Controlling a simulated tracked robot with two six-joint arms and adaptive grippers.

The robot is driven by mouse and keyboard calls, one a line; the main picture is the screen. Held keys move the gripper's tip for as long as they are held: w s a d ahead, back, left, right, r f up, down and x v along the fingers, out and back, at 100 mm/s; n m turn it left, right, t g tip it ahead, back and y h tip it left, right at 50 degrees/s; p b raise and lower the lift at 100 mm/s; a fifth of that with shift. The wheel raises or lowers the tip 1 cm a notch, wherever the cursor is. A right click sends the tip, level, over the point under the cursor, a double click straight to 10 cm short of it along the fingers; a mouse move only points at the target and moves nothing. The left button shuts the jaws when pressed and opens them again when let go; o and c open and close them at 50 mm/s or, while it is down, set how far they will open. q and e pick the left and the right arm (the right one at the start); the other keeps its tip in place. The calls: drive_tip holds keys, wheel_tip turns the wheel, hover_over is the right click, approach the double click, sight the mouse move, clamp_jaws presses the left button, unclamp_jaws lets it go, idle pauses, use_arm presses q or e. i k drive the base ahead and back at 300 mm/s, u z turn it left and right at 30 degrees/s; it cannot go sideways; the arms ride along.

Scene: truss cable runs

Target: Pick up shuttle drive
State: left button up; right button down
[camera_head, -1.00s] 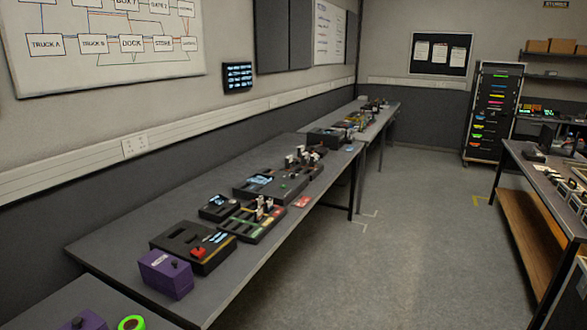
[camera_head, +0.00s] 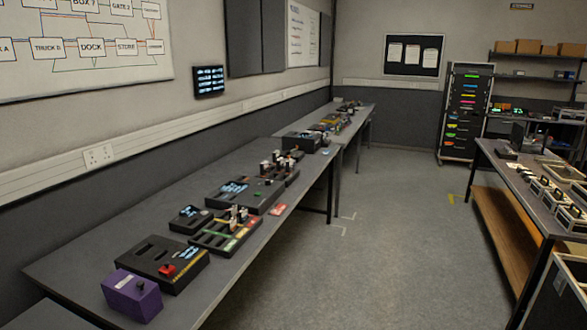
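I cannot pick out a thing that is surely the shuttle drive. On the long left bench (camera_head: 75,268) stand a purple box (camera_head: 132,296) with a dark knob, a black slotted tray (camera_head: 150,262) with a red knob, a small black unit with a screen (camera_head: 190,218), a tray with green and coloured strips (camera_head: 226,236), and a larger black console (camera_head: 245,194) with a blue display. Small upright pieces stand on some of the trays. Neither of my grippers shows in this view.
Open grey floor (camera_head: 385,235) lies between the left bench and the right bench (camera_head: 525,190), which holds rows of small devices. A dark rack (camera_head: 466,112) and shelves with cardboard boxes (camera_head: 528,47) stand at the back. A second bench (camera_head: 360,112) continues the left row.

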sight(289, 163)
drive_tip(key=i, duration=0.6)
drive_tip(key=u, duration=0.25)
drive_tip(key=k, duration=0.7)
drive_tip(key=z, duration=0.15)
drive_tip(key=i, duration=0.75)
drive_tip(key=z, duration=0.85)
